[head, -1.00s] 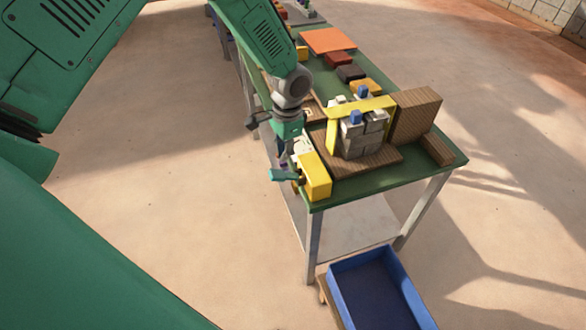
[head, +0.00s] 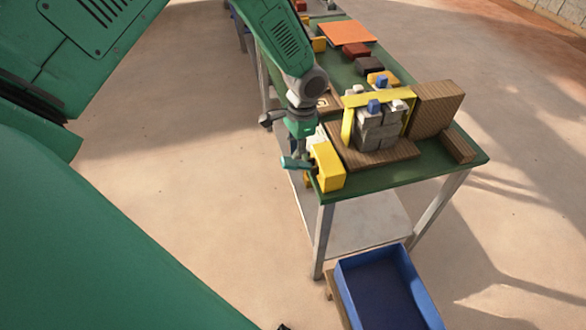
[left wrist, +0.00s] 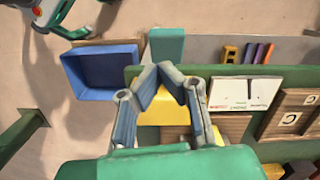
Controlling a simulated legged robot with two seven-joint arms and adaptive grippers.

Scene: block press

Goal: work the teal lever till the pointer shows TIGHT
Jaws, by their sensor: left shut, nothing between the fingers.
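The teal lever (head: 297,162) sticks out to the left of a yellow block (head: 327,166) at the table's near left corner. In the left wrist view the lever (left wrist: 166,46) shows as a teal block just beyond the fingertips. My left gripper (head: 300,151) is just above the lever in the head view; its fingers (left wrist: 172,74) meet at the tips with nothing between them. I cannot tell whether they touch the lever. A white panel (left wrist: 243,93) with small green and red marks lies beside the yellow block; its pointer cannot be read. My right gripper does not show.
Grey blocks (head: 378,130) stand under a yellow frame (head: 348,125) on a brown board (head: 400,151), with a brown block (head: 437,108) on the right. A blue bin (head: 412,277) stands below the table's near end. The floor to the left is clear.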

